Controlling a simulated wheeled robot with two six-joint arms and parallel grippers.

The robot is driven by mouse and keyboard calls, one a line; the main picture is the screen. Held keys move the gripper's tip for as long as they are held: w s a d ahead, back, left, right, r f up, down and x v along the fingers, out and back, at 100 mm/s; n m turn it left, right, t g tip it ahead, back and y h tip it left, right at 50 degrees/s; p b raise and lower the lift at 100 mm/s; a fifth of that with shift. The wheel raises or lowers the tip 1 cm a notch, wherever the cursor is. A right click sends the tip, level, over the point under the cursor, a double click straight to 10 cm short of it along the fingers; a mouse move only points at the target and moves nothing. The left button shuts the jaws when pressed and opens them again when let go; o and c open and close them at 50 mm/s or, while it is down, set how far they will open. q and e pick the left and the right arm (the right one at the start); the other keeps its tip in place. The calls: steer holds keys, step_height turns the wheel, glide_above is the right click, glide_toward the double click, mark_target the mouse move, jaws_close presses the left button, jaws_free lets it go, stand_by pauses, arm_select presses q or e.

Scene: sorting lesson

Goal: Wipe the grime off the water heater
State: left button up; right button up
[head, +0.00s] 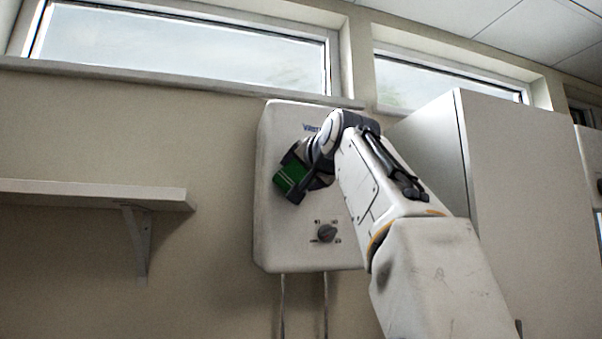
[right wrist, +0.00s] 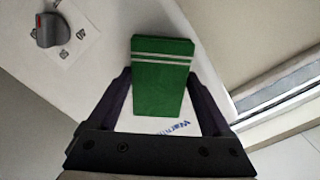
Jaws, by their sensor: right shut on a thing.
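The water heater (head: 285,236) is a white box on the wall in the middle of the head view, with a dark dial (head: 327,232) low on its front. The dial also shows at the upper left of the right wrist view (right wrist: 50,30). My right gripper (head: 296,180) is in front of the heater's upper half, shut on a green block-like wiper with pale stripes (right wrist: 160,85). I cannot tell whether the wiper touches the heater. I see no grime on the parts in view; my right arm hides some of the front. My left gripper is not in view.
A wall shelf (head: 90,194) juts out at the left. A tall pale cabinet (head: 530,180) stands close on the right. Windows (head: 180,50) run above the heater, and two pipes (head: 283,305) drop below it. The wall between shelf and heater is clear.

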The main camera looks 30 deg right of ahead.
mark_target(283, 173)
steer(key=shift+w+d, duration=0.2)
steer(key=shift+w, duration=0.45)
steer(key=s+d, duration=0.2)
steer(key=d, duration=0.8)
steer(key=shift+s, duration=0.35)
stand_by(0.5)
steer(key=shift+w+a, duration=0.3)
steer(key=shift+a, duration=0.75)
steer(key=shift+w+a, duration=0.3)
steer(key=shift+a, duration=0.75)
steer(key=shift+w+a, duration=0.3)
steer(key=shift+a, duration=0.75)
steer(key=shift+w+a, duration=0.3)
steer(key=shift+a, duration=0.9)
steer(key=shift+w+a, duration=0.35)
steer(key=shift+a, duration=0.8)
steer(key=shift+w+a, duration=0.3)
steer(key=shift+a, duration=0.9)
